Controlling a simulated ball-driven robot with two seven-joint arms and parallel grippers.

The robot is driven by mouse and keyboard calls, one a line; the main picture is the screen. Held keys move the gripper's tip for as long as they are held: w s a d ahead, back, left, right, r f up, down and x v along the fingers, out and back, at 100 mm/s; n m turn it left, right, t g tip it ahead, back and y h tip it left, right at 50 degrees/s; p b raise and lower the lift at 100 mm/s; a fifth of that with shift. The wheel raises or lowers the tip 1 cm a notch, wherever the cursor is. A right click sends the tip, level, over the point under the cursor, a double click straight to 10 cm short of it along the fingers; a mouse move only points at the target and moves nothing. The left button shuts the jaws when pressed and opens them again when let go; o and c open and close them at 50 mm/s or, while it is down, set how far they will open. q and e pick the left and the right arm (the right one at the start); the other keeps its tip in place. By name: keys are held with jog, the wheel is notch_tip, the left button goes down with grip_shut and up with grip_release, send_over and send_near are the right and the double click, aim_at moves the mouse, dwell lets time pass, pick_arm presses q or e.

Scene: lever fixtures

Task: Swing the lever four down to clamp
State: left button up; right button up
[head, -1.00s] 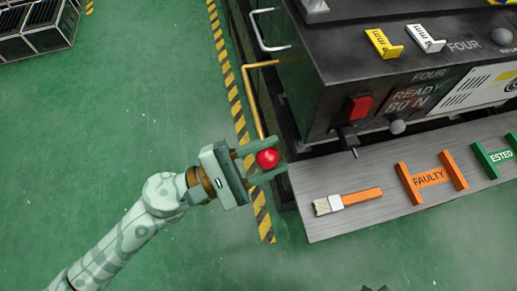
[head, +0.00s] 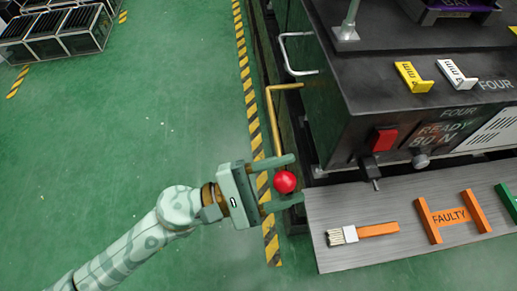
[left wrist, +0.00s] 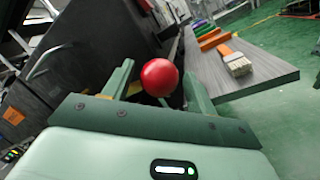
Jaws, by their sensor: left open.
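A round red knob (head: 285,182) sits at the near left corner of the dark fixture marked FOUR (head: 400,85). My left gripper (head: 298,178) is open, with one finger on each side of the knob near the tips. In the left wrist view the knob (left wrist: 160,77) shows between the spread fingers, nearer the right one. Whether a finger touches it I cannot tell. The fixture's plate reads READY 80 N. My right gripper is not in view.
A grey shelf (head: 400,235) along the fixture's front holds a brush (head: 365,232) and an orange FAULTY holder (head: 450,217). A red switch (head: 383,139) is on the fixture's front.

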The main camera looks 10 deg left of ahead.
pick_arm(q)
jog(key=v, duration=1.6)
jog(key=shift+a+p, duration=0.25)
jog(key=shift+p, duration=0.15)
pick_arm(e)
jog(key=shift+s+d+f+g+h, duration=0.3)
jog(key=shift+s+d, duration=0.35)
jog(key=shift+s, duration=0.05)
pick_arm(q)
jog(key=shift+f, duration=0.1)
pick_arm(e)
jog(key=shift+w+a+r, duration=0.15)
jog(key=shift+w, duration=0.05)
